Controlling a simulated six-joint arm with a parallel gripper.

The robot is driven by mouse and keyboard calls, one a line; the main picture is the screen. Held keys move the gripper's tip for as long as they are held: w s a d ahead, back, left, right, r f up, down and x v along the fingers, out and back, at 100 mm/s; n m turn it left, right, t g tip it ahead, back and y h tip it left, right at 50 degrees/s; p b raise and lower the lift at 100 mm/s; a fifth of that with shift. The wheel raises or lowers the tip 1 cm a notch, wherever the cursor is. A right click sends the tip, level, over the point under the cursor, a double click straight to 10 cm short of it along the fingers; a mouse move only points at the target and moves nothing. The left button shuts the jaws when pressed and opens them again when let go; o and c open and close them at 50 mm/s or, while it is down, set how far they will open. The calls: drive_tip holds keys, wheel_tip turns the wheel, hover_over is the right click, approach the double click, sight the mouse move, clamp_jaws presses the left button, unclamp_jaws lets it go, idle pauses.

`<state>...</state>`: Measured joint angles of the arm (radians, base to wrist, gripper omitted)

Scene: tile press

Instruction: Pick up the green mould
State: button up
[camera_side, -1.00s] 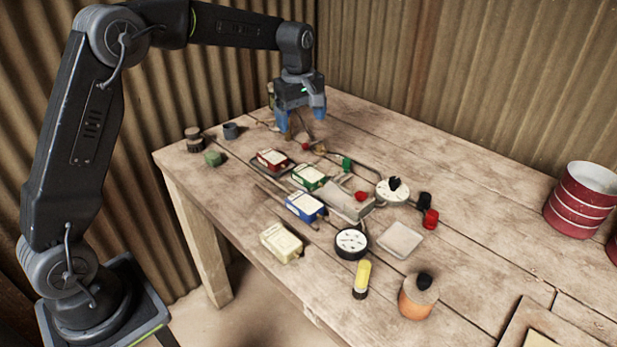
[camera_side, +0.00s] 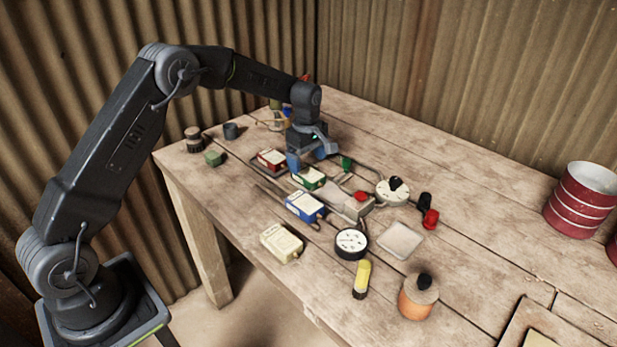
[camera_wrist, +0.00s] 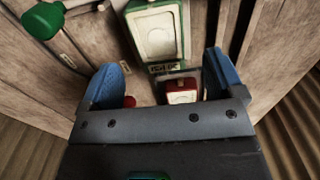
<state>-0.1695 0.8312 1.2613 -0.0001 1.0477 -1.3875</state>
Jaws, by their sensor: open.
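The green mould (camera_side: 309,177), a small green block with a pale top plate, lies on the bench between the red mould and the blue mould. It also shows in the wrist view (camera_wrist: 157,38) at the top centre, just beyond my fingertips. My gripper (camera_side: 308,160) is above the bench, just behind the green mould in the side view. In the wrist view my gripper (camera_wrist: 160,72) has its blue fingers spread wide with nothing held between them.
The red mould (camera_side: 271,159), blue mould (camera_side: 304,206) and cream mould (camera_side: 281,243) lie in the same row.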

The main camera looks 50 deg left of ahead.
sight(309, 173)
drive_tip(key=f, duration=0.4)
drive_tip(key=shift+d+f, duration=0.2)
drive_tip(key=shift+f, duration=0.2)
drive_tip(key=c, duration=1.2)
